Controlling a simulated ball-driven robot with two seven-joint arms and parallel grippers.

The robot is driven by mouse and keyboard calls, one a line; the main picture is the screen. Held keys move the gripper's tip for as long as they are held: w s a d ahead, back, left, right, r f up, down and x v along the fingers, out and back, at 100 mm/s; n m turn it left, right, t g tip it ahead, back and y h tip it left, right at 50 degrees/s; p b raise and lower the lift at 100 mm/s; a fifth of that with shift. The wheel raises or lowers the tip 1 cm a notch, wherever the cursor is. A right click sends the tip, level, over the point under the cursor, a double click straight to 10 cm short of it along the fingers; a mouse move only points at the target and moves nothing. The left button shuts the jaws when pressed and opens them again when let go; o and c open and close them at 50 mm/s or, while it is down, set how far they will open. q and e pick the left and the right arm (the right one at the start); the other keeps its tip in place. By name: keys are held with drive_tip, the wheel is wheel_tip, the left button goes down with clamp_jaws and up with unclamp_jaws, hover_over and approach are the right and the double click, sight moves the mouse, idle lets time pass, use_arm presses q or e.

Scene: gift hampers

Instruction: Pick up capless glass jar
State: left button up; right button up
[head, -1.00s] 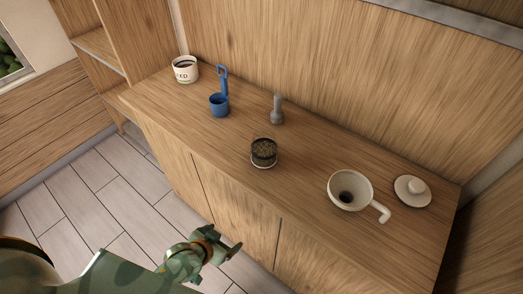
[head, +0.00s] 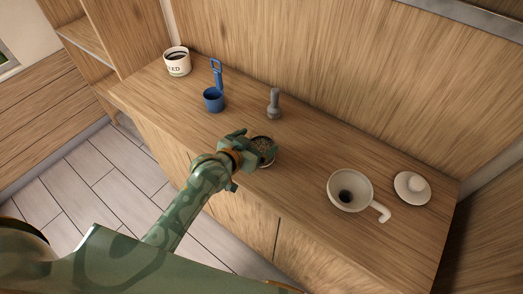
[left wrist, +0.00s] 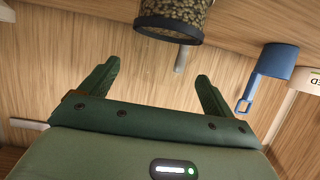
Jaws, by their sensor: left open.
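The glass jar (head: 265,146) stands upright near the middle of the counter. It is filled with small brownish pieces, has a dark rim, and no cap shows on it. My left gripper (head: 250,150) is open at the jar's near left side and covers part of it. In the left wrist view, which is upside down, the jar (left wrist: 176,14) is at the top edge, partly cut off. It lies beyond the two spread fingers of the gripper (left wrist: 157,72), with nothing between them. My right gripper is not in view.
A grey pestle-like tool (head: 274,103) stands behind the jar. A blue scoop (head: 213,101) and a cream mug (head: 177,64) are further left. A cream funnel (head: 350,190) and a knobbed lid (head: 412,188) are on the right. The counter (head: 310,165) between jar and funnel is clear.

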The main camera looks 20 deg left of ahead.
sight(267, 133)
use_arm(q)
drive_tip(key=b+x, duration=0.1)
drive_tip(key=x, duration=0.4)
drive_tip(key=shift+w+r, duration=0.15)
drive_tip(key=shift+w, duration=0.05)
drive_tip(key=shift+s+r, duration=0.1)
drive_tip(key=shift+c, duration=0.3)
drive_tip(key=c, duration=1.5)
drive_tip(key=shift+c, duration=0.5)
drive_tip(key=shift+r, duration=0.1)
